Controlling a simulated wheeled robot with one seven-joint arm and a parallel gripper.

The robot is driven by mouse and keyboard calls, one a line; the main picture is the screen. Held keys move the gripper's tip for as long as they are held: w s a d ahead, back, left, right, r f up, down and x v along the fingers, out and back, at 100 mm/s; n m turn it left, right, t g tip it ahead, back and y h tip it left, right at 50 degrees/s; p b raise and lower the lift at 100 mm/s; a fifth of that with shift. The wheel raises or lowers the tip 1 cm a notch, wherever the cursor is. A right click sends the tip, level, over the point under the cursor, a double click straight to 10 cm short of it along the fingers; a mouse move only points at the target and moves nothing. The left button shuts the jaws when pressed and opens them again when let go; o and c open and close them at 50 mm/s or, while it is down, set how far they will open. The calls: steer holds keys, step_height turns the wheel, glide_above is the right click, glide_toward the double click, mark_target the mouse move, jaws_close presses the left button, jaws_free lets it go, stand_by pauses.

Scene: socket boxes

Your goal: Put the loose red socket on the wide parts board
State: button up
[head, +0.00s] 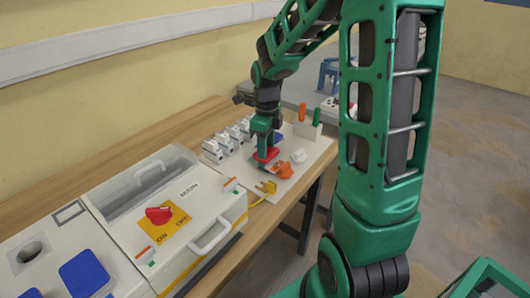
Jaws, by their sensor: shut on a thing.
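My gripper (267,147) points down over the pale board (238,172) on the wooden table and is shut on the red socket (264,155). The red socket is at the fingertips, low over the board; I cannot tell whether it touches the board. The pale board looks like the wide parts board and lies right of the white box. An orange piece (285,170) and a small white piece (298,156) lie on it, just right of the gripper. The fingers hide part of the socket.
Several white-grey blocks (226,142) stand in a row left of the gripper. A yellow plug (266,187) lies near the front edge. Upright orange and green handles (316,117) stand behind. A white box with a red knob (158,215) fills the left foreground.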

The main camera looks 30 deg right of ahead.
steer(key=shift+f, duration=0.1)
steer(key=o, duration=1.1)
steer(key=shift+o, duration=0.2)
step_height(320, 180, up, 12)
steer(key=s+d+f+n, duration=0.1)
steer(key=s+f+n, duration=0.1)
steer(key=s+n, duration=0.9)
steer(key=s+d+f+n, duration=0.1)
steer(key=s+n, duration=1)
steer(key=s, duration=0.4)
steer(key=shift+s+d+f+n, duration=0.15)
steer(key=shift+d+f+n, duration=0.15)
steer(key=shift+d+f, duration=0.1)
